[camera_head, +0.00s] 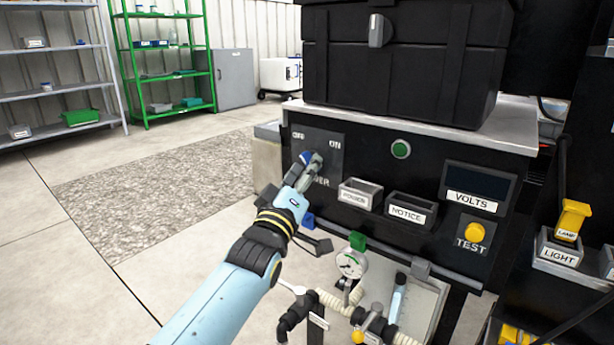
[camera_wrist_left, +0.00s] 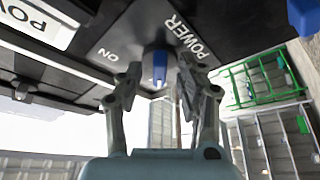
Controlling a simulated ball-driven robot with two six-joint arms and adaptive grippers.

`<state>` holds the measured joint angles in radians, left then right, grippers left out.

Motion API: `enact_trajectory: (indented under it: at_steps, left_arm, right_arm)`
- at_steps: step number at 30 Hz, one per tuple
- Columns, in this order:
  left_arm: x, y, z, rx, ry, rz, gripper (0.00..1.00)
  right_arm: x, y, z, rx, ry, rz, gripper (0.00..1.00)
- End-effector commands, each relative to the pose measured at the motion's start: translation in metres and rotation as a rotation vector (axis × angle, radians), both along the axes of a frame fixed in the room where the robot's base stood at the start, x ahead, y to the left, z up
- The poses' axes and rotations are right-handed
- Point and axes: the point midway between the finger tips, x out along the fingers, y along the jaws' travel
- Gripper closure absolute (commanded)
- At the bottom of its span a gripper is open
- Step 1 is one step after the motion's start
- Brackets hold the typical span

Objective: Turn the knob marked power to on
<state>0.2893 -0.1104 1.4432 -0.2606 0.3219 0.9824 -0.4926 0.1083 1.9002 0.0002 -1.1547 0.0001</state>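The power knob, with a blue grip (camera_head: 305,157), sits on a dark panel plate at the left of the black console. The plate is marked OFF at upper left, ON at upper right and POWER below. My left gripper (camera_head: 311,166) is at the knob and partly hides it. In the left wrist view the blue knob (camera_wrist_left: 160,68) lies between the two fingers of my left gripper (camera_wrist_left: 159,78), with a visible gap on each side. The fingers look open around it. Which mark the knob points at is unclear. My right gripper is in neither view.
A green button (camera_head: 401,149), label holders (camera_head: 411,210) and a yellow TEST button (camera_head: 474,232) are on the same console. A black case (camera_head: 400,75) stands on top. A gauge (camera_head: 351,264) and hoses are below. Open floor lies to the left, before the shelves.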

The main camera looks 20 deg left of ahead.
Motion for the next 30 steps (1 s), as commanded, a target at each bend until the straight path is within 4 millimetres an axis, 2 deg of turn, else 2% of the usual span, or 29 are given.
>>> enact_trajectory:
  at_steps: [10, 19, 30]
  left_arm:
    - [0.0053, -0.0004, 0.0016, 0.001, 0.001, 0.0, 0.62]
    - [0.0051, -0.0004, 0.0015, 0.001, 0.001, 0.0, 1.0]
    - [0.0052, 0.0, 0.0015, 0.022, -0.007, 0.0, 1.0]
  right_arm:
    - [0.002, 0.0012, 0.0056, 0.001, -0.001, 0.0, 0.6]
    - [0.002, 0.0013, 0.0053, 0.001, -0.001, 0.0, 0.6]
    - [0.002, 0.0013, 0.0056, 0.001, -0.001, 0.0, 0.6]
